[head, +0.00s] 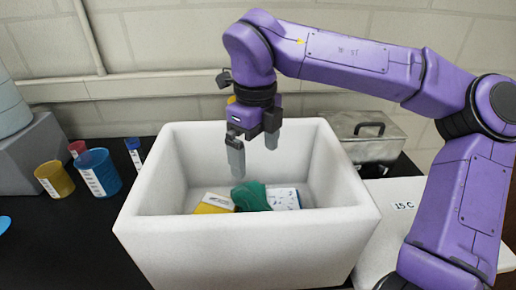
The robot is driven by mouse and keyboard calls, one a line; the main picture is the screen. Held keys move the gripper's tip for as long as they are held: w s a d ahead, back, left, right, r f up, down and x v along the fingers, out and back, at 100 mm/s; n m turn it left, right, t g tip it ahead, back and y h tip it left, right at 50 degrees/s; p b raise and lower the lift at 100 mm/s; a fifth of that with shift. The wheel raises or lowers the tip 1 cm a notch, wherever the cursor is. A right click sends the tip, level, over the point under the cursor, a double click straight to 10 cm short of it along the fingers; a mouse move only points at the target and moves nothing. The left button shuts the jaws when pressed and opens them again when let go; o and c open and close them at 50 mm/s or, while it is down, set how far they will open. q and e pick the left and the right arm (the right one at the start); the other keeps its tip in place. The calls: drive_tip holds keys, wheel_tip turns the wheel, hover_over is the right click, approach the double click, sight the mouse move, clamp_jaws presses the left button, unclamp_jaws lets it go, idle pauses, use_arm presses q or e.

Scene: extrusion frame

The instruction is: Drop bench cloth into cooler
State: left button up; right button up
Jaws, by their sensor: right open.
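The cooler (245,250) is a white open box in the middle of the head view. A crumpled green cloth (251,196), likely the bench cloth, lies inside it on the other contents. My right gripper (254,158) points down over the cooler's opening, above the cloth. Its two grey fingers are apart, with nothing between them. The fingertips look clear of the cloth. My left gripper is not in view.
Inside the cooler are a yellow item (214,203) and a white printed item (284,198). A yellow cup (55,180) and a blue cup (99,174) stand at left. A metal box (362,137) is behind right, and a white lid-like slab marked 15 C (385,225) lies at right.

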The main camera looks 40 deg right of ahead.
wheel_tip(320, 180, up, 6)
drive_tip(key=p, duration=0.4)
drive_tip(key=shift+f+p, duration=0.25)
drive_tip(key=shift+p, duration=0.15)
wheel_tip(320, 180, up, 11)
drive_tip(key=shift+f, duration=0.2)
drive_tip(key=shift+s+d, duration=0.1)
drive_tip(key=shift+s, duration=0.05)
